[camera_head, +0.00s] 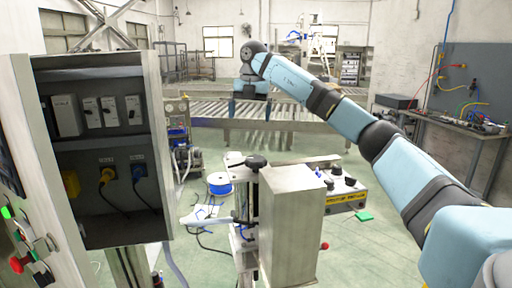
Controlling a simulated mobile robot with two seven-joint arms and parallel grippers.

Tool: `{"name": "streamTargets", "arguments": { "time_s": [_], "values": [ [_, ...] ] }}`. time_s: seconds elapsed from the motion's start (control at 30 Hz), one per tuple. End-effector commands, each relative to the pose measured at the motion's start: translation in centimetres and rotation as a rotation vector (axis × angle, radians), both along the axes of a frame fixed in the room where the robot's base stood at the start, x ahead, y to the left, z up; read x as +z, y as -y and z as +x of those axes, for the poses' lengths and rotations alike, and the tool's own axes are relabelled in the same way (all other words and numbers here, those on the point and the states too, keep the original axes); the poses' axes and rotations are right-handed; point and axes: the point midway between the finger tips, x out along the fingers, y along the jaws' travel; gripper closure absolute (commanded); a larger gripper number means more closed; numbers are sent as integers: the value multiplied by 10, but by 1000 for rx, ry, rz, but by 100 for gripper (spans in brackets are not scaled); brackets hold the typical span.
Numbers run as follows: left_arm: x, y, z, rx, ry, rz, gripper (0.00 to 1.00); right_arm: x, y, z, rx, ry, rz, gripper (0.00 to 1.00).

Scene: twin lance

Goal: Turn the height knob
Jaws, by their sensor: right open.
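A black round knob (256,161) sits on top of an upright metal post in the middle of the view; it looks like the height knob. The post stands beside a metal box-shaped housing (292,215). My right arm comes in from the right edge and reaches across to the upper middle. My right gripper (249,110) points down with its two dark fingers apart and nothing between them. In the picture it is above the black knob and apart from it. My left gripper is not in view.
An open electrical cabinet (160,150) stands close on the left. A control box (345,193) with black knobs is right of the housing. A roller conveyor (285,112) runs behind. A workbench (450,125) with cables is at right. Loose cables lie around the blue spool (219,183).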

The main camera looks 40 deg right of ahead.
Motion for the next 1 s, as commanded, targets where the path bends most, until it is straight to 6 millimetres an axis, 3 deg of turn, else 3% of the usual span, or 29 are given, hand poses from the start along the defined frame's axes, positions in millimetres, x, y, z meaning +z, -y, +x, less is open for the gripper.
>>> {"name": "streamTargets", "arguments": {
  "time_s": [0.03, 0.17, 0.37, 0.7, 1.0],
  "values": [
    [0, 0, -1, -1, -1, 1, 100, -7, 11, -2, -12, -16, -35, 0],
    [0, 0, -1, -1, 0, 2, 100, -19, 22, -4, -20, -34, -73, 0],
    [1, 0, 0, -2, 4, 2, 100, -48, 22, -5, -19, -35, -73, 0],
    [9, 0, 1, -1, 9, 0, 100, -118, 21, -5, -19, -34, -71, 0],
    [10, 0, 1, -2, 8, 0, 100, -150, 20, -4, -19, -31, -69, 0]
  ]
}}
